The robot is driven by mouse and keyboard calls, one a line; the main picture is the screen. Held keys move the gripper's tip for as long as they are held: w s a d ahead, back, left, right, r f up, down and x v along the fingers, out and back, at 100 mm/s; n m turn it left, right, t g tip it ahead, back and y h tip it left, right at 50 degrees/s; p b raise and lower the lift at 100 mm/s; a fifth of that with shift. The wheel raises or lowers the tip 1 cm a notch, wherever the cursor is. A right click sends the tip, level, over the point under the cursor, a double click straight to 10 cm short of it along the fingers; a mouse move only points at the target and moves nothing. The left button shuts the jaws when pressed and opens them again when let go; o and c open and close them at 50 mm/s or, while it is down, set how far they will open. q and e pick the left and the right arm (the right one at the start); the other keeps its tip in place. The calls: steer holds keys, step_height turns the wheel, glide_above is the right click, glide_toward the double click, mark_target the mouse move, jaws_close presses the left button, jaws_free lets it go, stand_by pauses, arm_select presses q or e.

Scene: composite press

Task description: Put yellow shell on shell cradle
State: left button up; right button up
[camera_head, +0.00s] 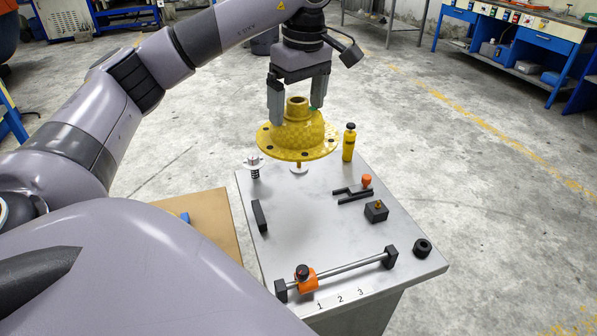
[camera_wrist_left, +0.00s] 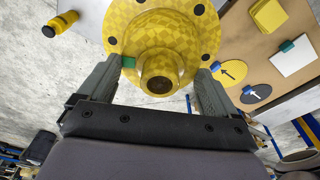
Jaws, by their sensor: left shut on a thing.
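The yellow shell (camera_head: 297,138) is a domed, flanged part with a short neck and dark holes around its flange. My left gripper (camera_head: 297,100) is shut on its neck from above, one finger on each side. The shell appears to be above the back of the grey table, flange down and nearly level. A small pale round support (camera_head: 299,170) shows just below the flange; the shell hides its upper part, so contact is unclear. I cannot tell whether this is the shell cradle. In the left wrist view the shell (camera_wrist_left: 165,35) sits between the fingers (camera_wrist_left: 165,72).
A yellow bottle (camera_head: 348,145) stands close right of the shell, and a spring post (camera_head: 255,168) at left. A black fork with an orange knob (camera_head: 366,181), a black block (camera_head: 376,212) and a rail (camera_head: 345,272) occupy the grey table (camera_head: 310,230). Its middle is clear.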

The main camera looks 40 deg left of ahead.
mark_target(303, 141)
arm_select(q)
step_height(303, 141, down, 8)
steer(key=b, duration=0.3)
steer(key=shift+s+r, duration=0.1)
steer(key=shift+f+b, duration=0.7)
steer(key=shift+f, duration=5.05)
steer(key=o, duration=1.3)
steer(key=shift+f, duration=0.1)
steer(key=r, duration=0.4)
steer(key=d+r+p, duration=0.1)
steer(key=r, duration=0.7)
steer(key=shift+d, duration=0.25)
